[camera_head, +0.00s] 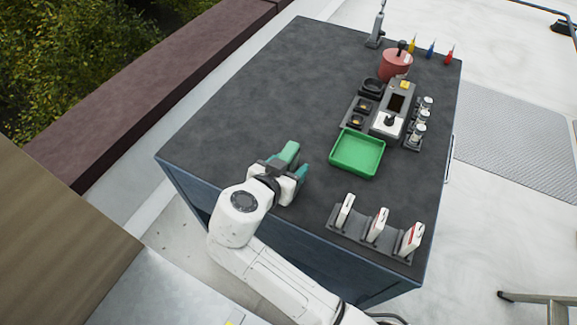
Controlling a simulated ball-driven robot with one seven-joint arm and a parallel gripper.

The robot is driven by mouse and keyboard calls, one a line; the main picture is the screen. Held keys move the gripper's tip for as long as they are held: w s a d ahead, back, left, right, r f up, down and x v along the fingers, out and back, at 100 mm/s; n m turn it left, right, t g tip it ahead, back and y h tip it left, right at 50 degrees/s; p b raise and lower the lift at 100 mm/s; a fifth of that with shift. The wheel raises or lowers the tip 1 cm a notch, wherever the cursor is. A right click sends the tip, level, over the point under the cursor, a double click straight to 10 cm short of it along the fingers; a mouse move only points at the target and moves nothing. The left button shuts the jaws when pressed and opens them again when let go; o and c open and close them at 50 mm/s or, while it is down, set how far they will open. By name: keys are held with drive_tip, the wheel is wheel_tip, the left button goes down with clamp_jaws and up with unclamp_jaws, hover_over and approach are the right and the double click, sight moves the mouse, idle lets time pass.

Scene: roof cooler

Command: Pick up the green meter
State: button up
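My gripper (294,163) is over the front left part of the dark worktop, at the end of my white arm. Green and teal pieces show at its tip. I cannot tell whether they are only its fingers or whether a green thing sits between them. A dark rack (365,241) at the front right holds a left white device (345,210), a middle white device (377,225) with red marking and a right white device (412,238) with red marking. No device in the rack looks clearly green. The gripper is left of the rack, apart from it.
A green tray (358,154) lies empty right of my gripper. Behind it are a dark station (388,121) with small jars, a red pot (394,65) and several coloured small tools (431,49).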

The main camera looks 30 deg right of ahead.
drive_tip(key=c, duration=1)
drive_tip(key=shift+r, duration=0.1)
